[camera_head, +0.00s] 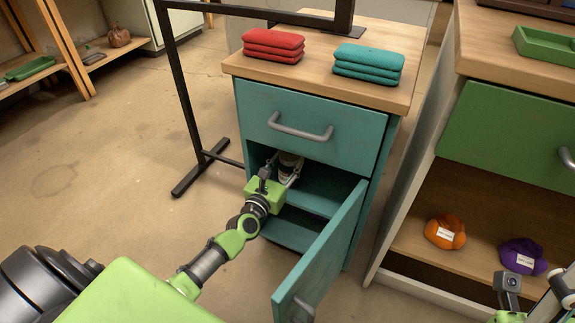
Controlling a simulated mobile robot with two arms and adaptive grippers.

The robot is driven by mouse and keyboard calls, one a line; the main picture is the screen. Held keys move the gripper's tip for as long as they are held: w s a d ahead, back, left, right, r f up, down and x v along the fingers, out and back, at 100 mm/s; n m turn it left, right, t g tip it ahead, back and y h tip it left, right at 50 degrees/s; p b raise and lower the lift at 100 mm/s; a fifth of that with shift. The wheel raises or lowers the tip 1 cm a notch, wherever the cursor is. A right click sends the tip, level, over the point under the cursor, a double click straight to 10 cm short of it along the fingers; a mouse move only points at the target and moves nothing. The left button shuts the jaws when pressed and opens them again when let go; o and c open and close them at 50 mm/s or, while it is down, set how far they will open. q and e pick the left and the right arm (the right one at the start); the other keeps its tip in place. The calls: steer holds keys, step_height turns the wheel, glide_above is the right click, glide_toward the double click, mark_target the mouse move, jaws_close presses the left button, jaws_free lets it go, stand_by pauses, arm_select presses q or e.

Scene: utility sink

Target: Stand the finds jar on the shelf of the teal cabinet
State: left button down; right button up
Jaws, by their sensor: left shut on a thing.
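The teal cabinet (366,190) stands in the middle, its lower door (322,255) swung open toward me and its drawer (310,128) shut. Its shelf (320,199) shows inside the opening. My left gripper (284,172) reaches into the upper space from the front left. It is shut on the finds jar (290,160), small, pale and dark, which looks upright. The gripper and the cabinet's shadow hide much of the jar. I cannot tell whether its base touches the shelf. Part of my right gripper (530,300) shows at the bottom right, cut by the frame edge.
Red folded cloths (273,46) and teal folded cloths (368,64) lie on the cabinet top. A black metal frame (185,95) stands behind it to the left. At right, a green-drawered unit (515,125) holds an orange bag (445,232) and a purple bag (523,256).

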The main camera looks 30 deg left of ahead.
arm_select(q)
steer(key=shift+r, duration=0.1)
steer(key=c, duration=1.2)
jaws_free()
steer(key=shift+f, duration=0.2)
steer(key=shift+r, duration=0.1)
steer(key=shift+s+r, duration=0.1)
steer(key=s+p, duration=0.1)
steer(key=s, duration=1.1)
steer(key=shift+d, duration=0.35)
steer(key=shift+w, duration=0.1)
